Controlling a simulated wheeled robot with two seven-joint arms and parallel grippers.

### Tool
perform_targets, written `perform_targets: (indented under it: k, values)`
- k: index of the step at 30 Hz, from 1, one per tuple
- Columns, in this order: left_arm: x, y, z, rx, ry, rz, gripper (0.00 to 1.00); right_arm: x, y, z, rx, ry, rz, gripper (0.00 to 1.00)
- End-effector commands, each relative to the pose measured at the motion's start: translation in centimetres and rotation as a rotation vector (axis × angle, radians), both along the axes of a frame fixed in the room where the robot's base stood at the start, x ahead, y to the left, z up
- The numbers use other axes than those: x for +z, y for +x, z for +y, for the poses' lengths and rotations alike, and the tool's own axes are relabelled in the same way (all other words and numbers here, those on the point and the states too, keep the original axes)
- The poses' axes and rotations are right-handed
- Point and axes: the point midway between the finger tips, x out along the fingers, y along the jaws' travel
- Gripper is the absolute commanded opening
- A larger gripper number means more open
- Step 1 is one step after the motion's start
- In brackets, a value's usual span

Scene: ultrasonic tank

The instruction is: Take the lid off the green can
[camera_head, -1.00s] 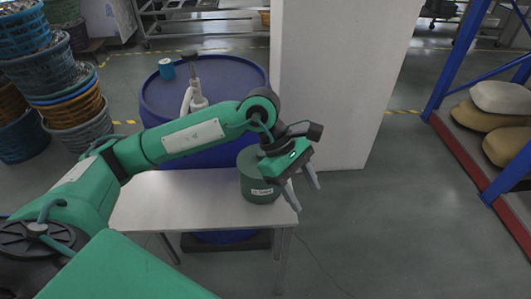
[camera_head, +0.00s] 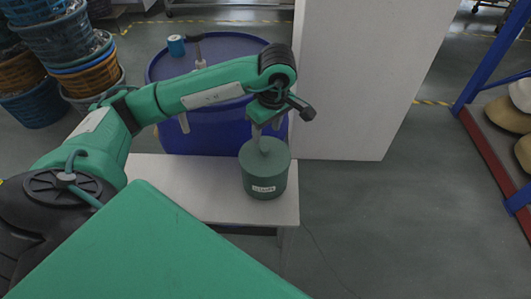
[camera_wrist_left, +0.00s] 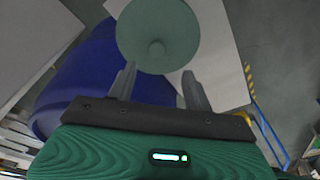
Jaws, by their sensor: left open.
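The green can (camera_head: 264,184) stands upright on a white table, with a label on its front. Its green lid (camera_head: 275,160) is on top and has a round knob in the middle. The lid (camera_wrist_left: 178,27) and its knob also show from above in the left wrist view. My left gripper (camera_head: 266,127) is behind and just above the can in the head view. In the left wrist view the left gripper (camera_wrist_left: 160,80) is open and empty, its two fingers apart at the lid's near edge with the knob beyond them. My right gripper is not in view.
The white table (camera_head: 190,190) has bare room left of the can. A blue drum (camera_head: 215,140) stands behind it, with a small blue can (camera_head: 176,45) on top. A white wall panel (camera_head: 365,80) rises behind right. Stacked baskets (camera_head: 75,45) stand at left.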

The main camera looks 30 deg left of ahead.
Motion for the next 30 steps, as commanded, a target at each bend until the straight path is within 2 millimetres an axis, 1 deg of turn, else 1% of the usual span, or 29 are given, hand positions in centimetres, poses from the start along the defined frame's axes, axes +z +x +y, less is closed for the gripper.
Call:
perform_targets:
  k: [3, 7, 10, 13, 17, 19, 22, 25, 30]
  values:
    - [-1.7, 0.0, 0.3, 0.002, 0.000, 0.004, 0.51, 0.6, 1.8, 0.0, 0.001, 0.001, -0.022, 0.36]
    - [-2.7, 0.1, 0.4, 0.001, -0.001, 0.002, 0.51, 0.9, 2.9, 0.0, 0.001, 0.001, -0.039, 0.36]
    - [-3.0, 0.2, 0.5, 0.000, 0.000, 0.002, 0.51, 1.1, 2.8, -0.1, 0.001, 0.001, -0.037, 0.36]
    - [-3.8, 0.3, 0.5, 0.000, -0.001, 0.003, 0.51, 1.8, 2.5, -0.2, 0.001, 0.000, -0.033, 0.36]
    - [-5.5, 0.7, 0.6, 0.001, -0.001, 0.005, 0.51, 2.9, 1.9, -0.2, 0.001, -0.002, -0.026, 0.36]
    - [-6.6, 0.8, 0.8, 0.002, -0.001, 0.004, 0.51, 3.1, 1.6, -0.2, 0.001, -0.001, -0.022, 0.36]
    - [-7.5, 0.8, 0.9, 0.001, -0.001, 0.002, 0.51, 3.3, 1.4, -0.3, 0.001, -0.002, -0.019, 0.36]
    - [-8.0, 0.9, 1.0, 0.000, 0.000, 0.001, 0.51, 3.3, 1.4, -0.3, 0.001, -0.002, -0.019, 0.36]
    - [-8.1, 0.9, 1.0, 0.000, 0.000, 0.000, 0.51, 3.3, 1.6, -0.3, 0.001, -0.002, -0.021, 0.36]
